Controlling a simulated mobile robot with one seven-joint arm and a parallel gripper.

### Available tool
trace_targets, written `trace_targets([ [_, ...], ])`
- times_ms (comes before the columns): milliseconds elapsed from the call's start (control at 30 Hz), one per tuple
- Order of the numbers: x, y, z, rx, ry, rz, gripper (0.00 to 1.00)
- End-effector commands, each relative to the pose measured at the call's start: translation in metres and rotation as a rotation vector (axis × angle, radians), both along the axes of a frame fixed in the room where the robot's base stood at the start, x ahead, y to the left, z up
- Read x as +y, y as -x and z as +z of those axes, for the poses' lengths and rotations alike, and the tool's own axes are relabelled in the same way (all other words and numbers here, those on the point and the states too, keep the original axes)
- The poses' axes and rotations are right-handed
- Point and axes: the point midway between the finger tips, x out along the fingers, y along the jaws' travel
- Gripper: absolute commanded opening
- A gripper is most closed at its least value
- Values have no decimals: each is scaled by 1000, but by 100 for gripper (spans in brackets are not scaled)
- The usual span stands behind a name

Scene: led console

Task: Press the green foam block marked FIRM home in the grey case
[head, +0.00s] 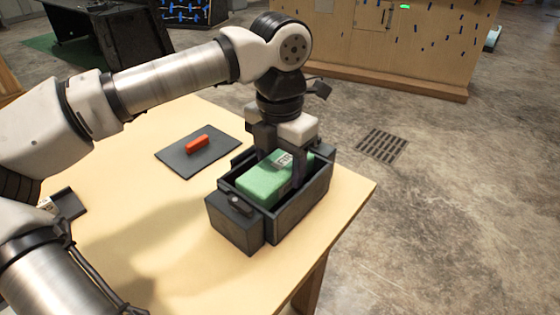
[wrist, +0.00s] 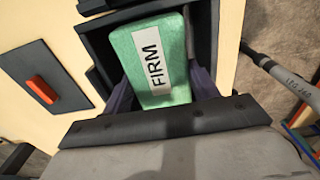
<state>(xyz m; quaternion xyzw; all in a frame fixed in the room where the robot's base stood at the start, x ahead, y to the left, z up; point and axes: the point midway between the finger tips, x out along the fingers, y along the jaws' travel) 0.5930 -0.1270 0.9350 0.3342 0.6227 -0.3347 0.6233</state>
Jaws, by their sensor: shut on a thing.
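The green foam block (head: 262,184) lies in the mouth of the dark grey case (head: 300,203), its top near the rim. Its white FIRM label shows clearly in the wrist view, where the block (wrist: 178,88) sits between the case walls (wrist: 101,45). My gripper (head: 282,172) points down over the case, with its fingers on either side of the block, shut on it. In the wrist view my gripper (wrist: 160,92) has a finger at each side of the block. How deep the block's underside sits is hidden.
A red piece (head: 197,142) lies on a dark mat (head: 176,158) left of the case. A small dark holder (head: 68,203) stands at the table's left. The case is near the table's (head: 140,240) right edge. Bare tabletop lies in front of the mat.

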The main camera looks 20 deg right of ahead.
Motion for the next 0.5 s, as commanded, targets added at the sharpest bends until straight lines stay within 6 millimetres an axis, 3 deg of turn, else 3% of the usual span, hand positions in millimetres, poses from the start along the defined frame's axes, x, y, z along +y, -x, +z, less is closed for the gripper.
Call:
trace_targets([
  [500, 0, 0, -17, 0, 0, 0, 38],
])
